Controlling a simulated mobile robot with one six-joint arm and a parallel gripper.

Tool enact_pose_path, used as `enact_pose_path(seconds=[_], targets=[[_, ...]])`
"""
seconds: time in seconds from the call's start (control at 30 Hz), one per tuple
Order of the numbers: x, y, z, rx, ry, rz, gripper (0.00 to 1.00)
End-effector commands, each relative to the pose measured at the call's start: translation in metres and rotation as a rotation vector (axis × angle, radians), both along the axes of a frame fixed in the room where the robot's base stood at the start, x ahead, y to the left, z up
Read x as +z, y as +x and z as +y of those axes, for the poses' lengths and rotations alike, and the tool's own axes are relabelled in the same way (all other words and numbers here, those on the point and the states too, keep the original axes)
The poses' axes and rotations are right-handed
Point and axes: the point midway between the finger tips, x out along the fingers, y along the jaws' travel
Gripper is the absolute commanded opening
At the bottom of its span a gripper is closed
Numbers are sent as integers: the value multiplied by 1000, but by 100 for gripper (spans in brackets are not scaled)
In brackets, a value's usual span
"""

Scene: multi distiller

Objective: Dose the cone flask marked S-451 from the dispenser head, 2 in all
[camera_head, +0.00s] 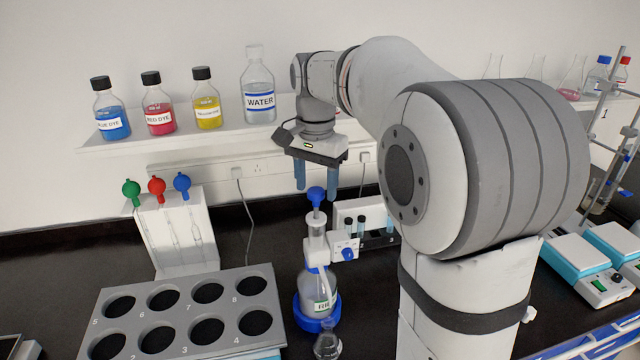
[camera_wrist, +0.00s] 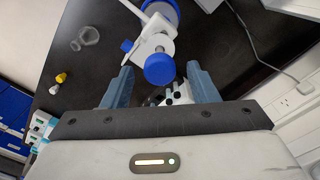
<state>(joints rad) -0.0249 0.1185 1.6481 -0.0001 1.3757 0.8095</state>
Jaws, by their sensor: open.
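The dispenser head (camera_head: 317,240) sits on a labelled bottle (camera_head: 318,295) standing in a blue ring. Its round blue top knob (camera_head: 316,195) also shows in the wrist view (camera_wrist: 160,69). My gripper (camera_head: 315,187) is open above the dispenser. In the wrist view its two blue fingers (camera_wrist: 160,76) lie left and right of the knob, with gaps to it. A small clear cone flask (camera_head: 328,346) stands on the bench in front of the bottle, and shows upper left in the wrist view (camera_wrist: 87,36). No marking on it is readable.
A grey rack (camera_head: 180,325) with numbered holes stands at the left front. Dye and water bottles (camera_head: 259,90) line the shelf above.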

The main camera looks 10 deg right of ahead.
Motion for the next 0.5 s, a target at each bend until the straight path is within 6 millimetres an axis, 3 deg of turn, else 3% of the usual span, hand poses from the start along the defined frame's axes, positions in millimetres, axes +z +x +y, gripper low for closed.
enact_pose_path(seconds=[0.3,0.5], targets=[[53,1,0,0,0,-4,53],[70,0,0,0,0,-1,53]])
